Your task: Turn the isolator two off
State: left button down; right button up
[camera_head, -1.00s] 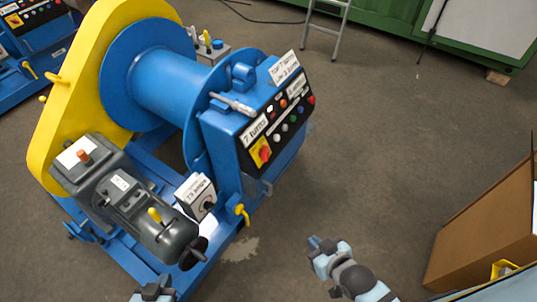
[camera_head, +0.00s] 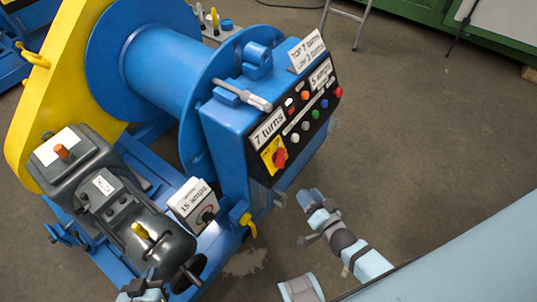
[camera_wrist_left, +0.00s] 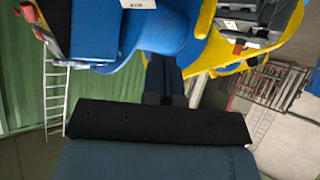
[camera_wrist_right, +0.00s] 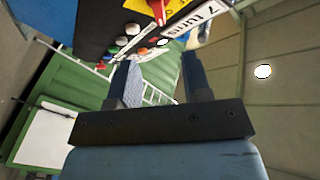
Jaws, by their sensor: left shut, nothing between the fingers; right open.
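A red rotary handle on a yellow plate (camera_head: 273,156), the look of an isolator switch, sits on the black control panel beside a "7 turns" label. No "isolator two" marking is readable. In the right wrist view the red handle (camera_wrist_right: 157,12) shows at the top, beyond the fingers. My right gripper (camera_head: 310,198) is open and empty, in front of and below the panel, apart from it. Its two spread fingers show in the right wrist view (camera_wrist_right: 161,80). My left gripper (camera_head: 140,291) is shut and empty at the bottom edge, near the motor; its fingers are together in the left wrist view (camera_wrist_left: 164,75).
The blue winch drum (camera_head: 165,75) and yellow chain guard (camera_head: 50,95) stand left of the panel. Below the panel are a small box with a black knob (camera_head: 206,216), a yellow tap-like handle (camera_head: 247,222) and a grey motor (camera_head: 150,235). Floor right of the panel is clear.

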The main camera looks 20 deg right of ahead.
send_near(284, 161)
jog(key=w, duration=0.5)
jog(key=w+a, duration=0.1)
jog(key=w, duration=0.2)
jog(key=shift+w, duration=0.25)
jog(key=shift+w+a, duration=0.1)
jog(key=shift+w, duration=0.45)
pick_arm(q)
jog(key=shift+s+f, duration=0.45)
jog(key=shift+f, duration=0.2)
pick_arm(e)
grip_shut()
pick_arm(q)
jog(key=shift+a+f, duration=0.1)
jog(key=shift+a, duration=0.15)
